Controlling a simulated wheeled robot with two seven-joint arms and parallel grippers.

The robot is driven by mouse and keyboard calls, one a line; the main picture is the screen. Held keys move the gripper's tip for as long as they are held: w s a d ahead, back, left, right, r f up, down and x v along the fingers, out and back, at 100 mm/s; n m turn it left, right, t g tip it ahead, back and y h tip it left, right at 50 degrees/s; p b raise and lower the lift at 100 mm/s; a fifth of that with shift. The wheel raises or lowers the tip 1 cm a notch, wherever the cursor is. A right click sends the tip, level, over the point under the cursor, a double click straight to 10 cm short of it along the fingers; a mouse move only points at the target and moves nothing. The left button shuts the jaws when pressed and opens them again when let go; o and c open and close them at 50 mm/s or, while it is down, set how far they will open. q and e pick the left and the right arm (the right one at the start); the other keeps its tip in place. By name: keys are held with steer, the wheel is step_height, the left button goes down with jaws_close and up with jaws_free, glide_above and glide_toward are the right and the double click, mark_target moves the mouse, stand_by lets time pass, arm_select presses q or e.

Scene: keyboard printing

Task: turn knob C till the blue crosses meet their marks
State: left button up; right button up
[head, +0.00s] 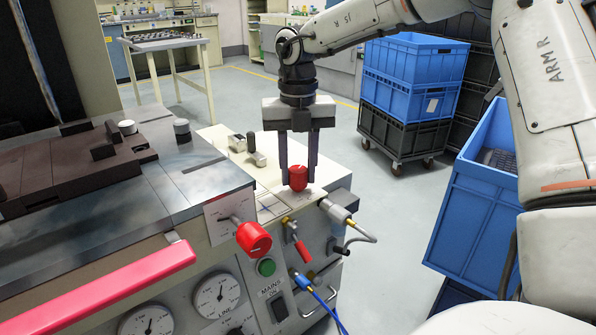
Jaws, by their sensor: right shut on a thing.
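My right gripper (298,174) comes down from above onto the upright red knob (298,180) on the machine's pale top ledge. Its two dark fingers stand either side of this knob and are shut on it. A second red knob (253,239) sticks out from the machine's front on a metal shaft, apart from the gripper. I cannot read a letter by either knob, so I cannot tell from labels which is knob C. My left gripper is not in view.
A red-handled lever (302,250), a green button (266,267) and round gauges (216,295) sit on the machine's front. A pink-red bar (105,285) crosses the lower left. Blue crates (412,75) stand behind on a wheeled base; a large blue bin (470,215) is at right.

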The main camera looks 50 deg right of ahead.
mark_target(298, 169)
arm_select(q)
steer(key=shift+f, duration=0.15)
arm_select(e)
steer(key=shift+m, duration=0.7)
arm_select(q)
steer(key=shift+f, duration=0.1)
arm_select(e)
steer(key=o, duration=1)
steer(key=shift+o, duration=0.2)
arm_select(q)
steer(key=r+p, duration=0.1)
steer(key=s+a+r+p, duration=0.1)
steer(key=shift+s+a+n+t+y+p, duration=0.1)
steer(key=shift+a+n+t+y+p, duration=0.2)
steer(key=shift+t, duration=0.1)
arm_select(e)
step_height(298, 169, up, 10)
steer(key=shift+r, duration=0.2)
